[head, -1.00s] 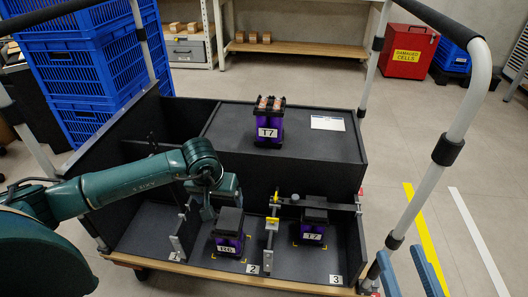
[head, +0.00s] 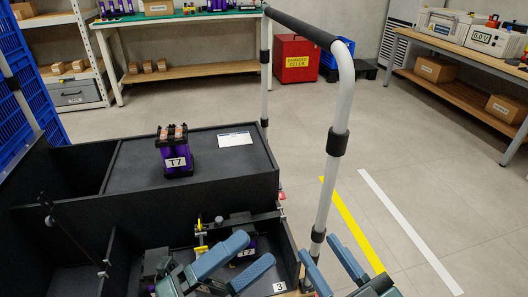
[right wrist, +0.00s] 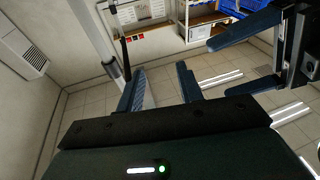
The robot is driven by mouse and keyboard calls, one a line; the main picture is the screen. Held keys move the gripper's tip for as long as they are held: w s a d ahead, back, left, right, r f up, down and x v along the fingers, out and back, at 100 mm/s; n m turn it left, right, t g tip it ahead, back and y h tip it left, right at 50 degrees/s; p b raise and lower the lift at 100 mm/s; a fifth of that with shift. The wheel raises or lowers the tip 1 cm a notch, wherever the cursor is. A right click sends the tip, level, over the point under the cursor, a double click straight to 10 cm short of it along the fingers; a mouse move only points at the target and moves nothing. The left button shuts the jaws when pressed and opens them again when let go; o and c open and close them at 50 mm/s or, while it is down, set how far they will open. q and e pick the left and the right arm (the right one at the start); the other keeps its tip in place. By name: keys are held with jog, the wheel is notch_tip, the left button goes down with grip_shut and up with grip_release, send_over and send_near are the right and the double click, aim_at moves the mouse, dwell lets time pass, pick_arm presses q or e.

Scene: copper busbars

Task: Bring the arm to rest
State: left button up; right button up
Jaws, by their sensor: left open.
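My left gripper (head: 258,248) is open, its two blue fingers apart and empty, over the front of the cart by bay 3. My right gripper (head: 317,245) is also open and empty, just right of the cart beside the handle post. In the right wrist view its two fingers (right wrist: 158,88) stand apart, with my left gripper's fingers (right wrist: 262,55) at the right. The purple T7 module (head: 175,158) stands on the cart's upper deck. Another T7 module (head: 247,252) sits in a front bay, partly hidden by my left gripper. A dark-topped module (head: 153,262) left of it is also partly hidden.
The black cart (head: 235,182) has a grey handle post (head: 332,170) on its right. A red damaged-cells box (head: 298,60) stands on the floor behind. A shelf bench (head: 460,85) stands at the right. Floor right of the cart is clear.

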pick_arm(q)
jog(key=w+a+f+n+t+y, duration=0.1)
jog(key=a+f+n+t+y, duration=0.3)
jog(key=n, duration=0.9)
jog(key=w+a+r+n+t+y, duration=0.1)
jog(key=a+n+t+y, duration=0.15)
jog(key=n+y, duration=0.7)
jog(key=s+a+r+n+g+y+p, duration=0.1)
jog(key=r+p, duration=0.4)
jog(key=p, duration=1.3)
jog(key=s+a+r+n+g+y+p, duration=0.1)
jog(key=a+r+n+g+p, duration=0.3)
jog(key=p, duration=1.5)
notch_tip(320, 180, up, 2)
jog(key=shift+s+r+g+y, duration=0.15)
jog(key=shift+g+y, duration=0.4)
jog(key=shift+g, duration=0.7)
pick_arm(e)
jog(key=s+d+r+m+g+h, duration=0.2)
jog(key=d+r+g+h, duration=0.3)
jog(key=r, duration=0.6)
jog(key=shift+d+m+g+h, duration=0.2)
jog(key=shift+m+g+h, duration=0.45)
jog(key=shift+g, duration=0.55)
pick_arm(q)
jog(key=shift+a+n, duration=0.1)
jog(key=shift+n, duration=0.15)
jog(key=shift+c, duration=0.3)
